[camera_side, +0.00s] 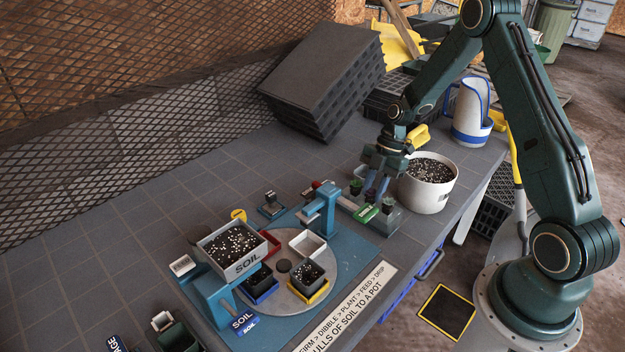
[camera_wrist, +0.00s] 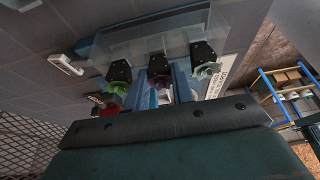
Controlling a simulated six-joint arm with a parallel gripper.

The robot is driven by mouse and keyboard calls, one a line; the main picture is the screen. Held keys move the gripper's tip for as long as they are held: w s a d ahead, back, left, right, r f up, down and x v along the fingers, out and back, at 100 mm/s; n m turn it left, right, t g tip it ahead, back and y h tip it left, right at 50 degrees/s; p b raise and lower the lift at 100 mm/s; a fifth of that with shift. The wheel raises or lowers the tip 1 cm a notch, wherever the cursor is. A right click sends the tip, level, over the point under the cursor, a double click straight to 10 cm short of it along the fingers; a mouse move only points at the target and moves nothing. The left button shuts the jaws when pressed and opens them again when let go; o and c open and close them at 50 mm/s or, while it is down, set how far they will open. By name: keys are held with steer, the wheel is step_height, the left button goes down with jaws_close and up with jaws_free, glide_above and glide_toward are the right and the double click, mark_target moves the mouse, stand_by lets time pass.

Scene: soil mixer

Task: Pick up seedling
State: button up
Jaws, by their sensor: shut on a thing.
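My gripper (camera_side: 372,188) points down over a row of small dark seedling plugs in a clear stand (camera_side: 385,221). The middle plug is mostly hidden by the fingers in the side view. I cannot tell whether it is raised.
A white bucket of soil mix (camera_side: 428,189) stands close right of my gripper. The blue soil station has a round turntable (camera_side: 288,302), a soil hopper (camera_side: 215,262) and a blue post (camera_side: 327,205). Black trays (camera_side: 322,82) are stacked behind.

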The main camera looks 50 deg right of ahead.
step_height(320, 180, up, 20)
stand_by(0.6)
steer(key=shift+f, duration=0.1)
stand_by(0.4)
steer(key=s+a+f, duration=0.1)
steer(key=a+f, duration=0.3)
steer(key=a, duration=0.5)
steer(key=s+a+f, duration=0.1)
steer(key=a+f, duration=0.4)
steer(key=a, duration=0.4)
steer(key=s+a+f, duration=0.1)
steer(key=a+f, duration=0.4)
steer(key=a, duration=0.4)
steer(key=shift+s+a, duration=0.15)
steer(key=shift+s, duration=0.15)
steer(key=shift+f, duration=0.25)
steer(key=shift+f, duration=2.6)
